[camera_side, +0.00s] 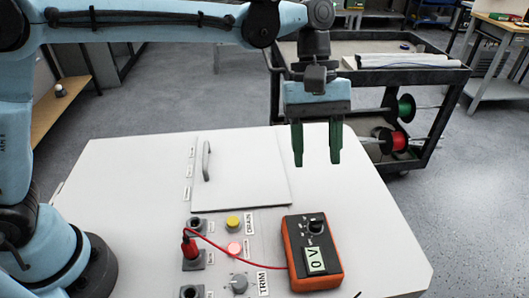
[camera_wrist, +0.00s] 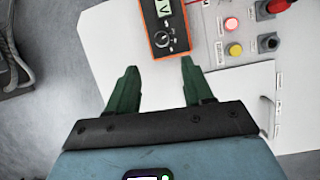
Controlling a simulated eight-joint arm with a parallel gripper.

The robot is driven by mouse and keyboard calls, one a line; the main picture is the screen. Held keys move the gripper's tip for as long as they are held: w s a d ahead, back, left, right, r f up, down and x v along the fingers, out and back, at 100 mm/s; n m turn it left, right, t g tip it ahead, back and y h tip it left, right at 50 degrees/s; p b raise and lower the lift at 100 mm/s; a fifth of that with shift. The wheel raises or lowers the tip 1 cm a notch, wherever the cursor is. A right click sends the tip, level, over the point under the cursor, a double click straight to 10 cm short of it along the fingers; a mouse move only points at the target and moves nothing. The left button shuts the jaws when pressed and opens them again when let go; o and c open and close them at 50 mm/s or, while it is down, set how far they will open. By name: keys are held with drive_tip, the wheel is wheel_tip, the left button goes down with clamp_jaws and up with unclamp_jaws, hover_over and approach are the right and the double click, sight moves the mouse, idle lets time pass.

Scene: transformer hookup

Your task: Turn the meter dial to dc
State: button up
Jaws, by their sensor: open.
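The orange and black meter (camera_side: 311,253) lies on the white tabletop, right of the panel controls, with its display reading "0 V". Its black dial (camera_side: 315,226) is at the end farther from the side camera. In the wrist view, the meter (camera_wrist: 166,24) is at the top centre and its dial (camera_wrist: 162,40) shows just beyond the fingertips. I cannot make out the dial's markings. My gripper (camera_side: 317,163) is open and empty, above the table and apart from the meter; its green fingers also show in the wrist view (camera_wrist: 159,66).
A red plug (camera_side: 189,246) sits in a socket, its red lead running to the meter. A yellow button (camera_side: 233,222), a lit red button (camera_side: 234,249) and a trim knob (camera_side: 239,284) are left of the meter. A closed panel with a handle (camera_side: 206,161) lies behind. A cart (camera_side: 440,115) stands beyond the table.

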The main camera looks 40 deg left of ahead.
sight(317, 219)
drive_tip(key=s+d+f, duration=0.1)
drive_tip(key=f, duration=0.2)
drive_tip(key=s+d+f+n, duration=0.1)
drive_tip(key=f, duration=0.3)
drive_tip(key=s+d+f+n, duration=0.1)
drive_tip(key=f, duration=0.3)
drive_tip(key=shift+s+d, duration=0.15)
drive_tip(key=shift+d, duration=0.2)
clamp_jaws()
drive_tip(key=shift+m+g+y, duration=0.3)
drive_tip(key=shift+m+y, duration=0.1)
drive_tip(key=shift+m, duration=0.9)
drive_tip(key=shift+m+g+y, duration=0.3)
drive_tip(key=shift+m+y, duration=0.1)
drive_tip(key=shift+m, duration=0.9)
unclamp_jaws()
